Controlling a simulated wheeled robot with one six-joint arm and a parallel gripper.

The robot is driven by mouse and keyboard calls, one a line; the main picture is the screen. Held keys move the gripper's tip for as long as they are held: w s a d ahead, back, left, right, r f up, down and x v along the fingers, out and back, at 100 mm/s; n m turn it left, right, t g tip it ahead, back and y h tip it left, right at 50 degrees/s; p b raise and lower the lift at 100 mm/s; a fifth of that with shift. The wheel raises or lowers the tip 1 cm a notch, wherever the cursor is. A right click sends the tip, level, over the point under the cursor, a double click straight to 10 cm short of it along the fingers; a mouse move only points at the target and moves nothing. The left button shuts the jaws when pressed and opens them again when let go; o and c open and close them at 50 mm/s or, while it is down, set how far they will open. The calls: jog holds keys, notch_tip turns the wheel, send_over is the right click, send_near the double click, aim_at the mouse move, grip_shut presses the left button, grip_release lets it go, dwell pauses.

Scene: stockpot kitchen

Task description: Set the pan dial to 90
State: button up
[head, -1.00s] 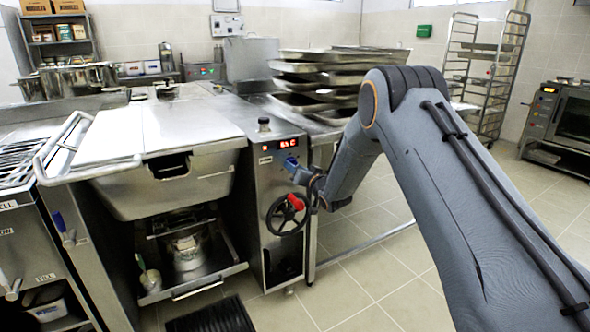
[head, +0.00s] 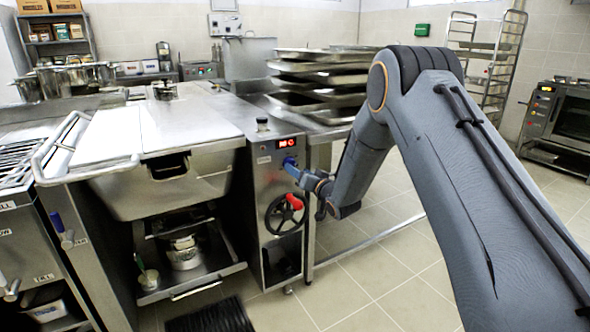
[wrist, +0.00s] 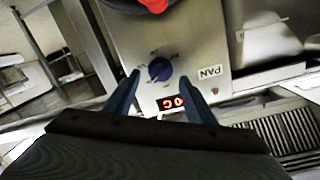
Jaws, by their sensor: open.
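The pan dial (wrist: 160,70) is a dark blue round knob on the steel control panel, with marks around it. The "PAN" label (wrist: 210,73) is beside it in the wrist view. My gripper (wrist: 160,76) is open, its two blue fingertips on either side of the dial; I cannot tell whether they touch it. In the head view my gripper (head: 289,164) is at the panel front and hides the dial. The red display (head: 288,142) seems to read 90 C, though the digits are small. It also shows upside down in the wrist view (wrist: 171,103).
A black handwheel (head: 284,216) with a red knob (head: 294,201) is below the dial. The lidded tilting pan (head: 165,180) is to the left. Stacked steel trays (head: 310,85) stand behind my arm. The floor right of the panel is clear.

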jog(key=shift+v, duration=1.6)
jog(key=s+d+r+m+g+h+p, duration=0.1)
jog(key=s+d+r+g+h+p, duration=0.25)
jog(key=s+d, duration=0.6)
jog(key=s+d+r+g+h+p, duration=0.25)
jog(key=s+d+h, duration=0.25)
jog(key=s+d, duration=0.4)
jog(key=s+d+r+g+p, duration=0.2)
jog(key=s+g, duration=0.2)
jog(key=s, duration=1.2)
jog(key=s+d+r+g+p, duration=0.2)
jog(key=s+g+p, duration=0.1)
jog(key=s, duration=1.3)
jog(key=shift+s+d+r+g+h, duration=0.25)
jog(key=shift+s+d+g+h, duration=0.15)
jog(key=shift+g, duration=0.4)
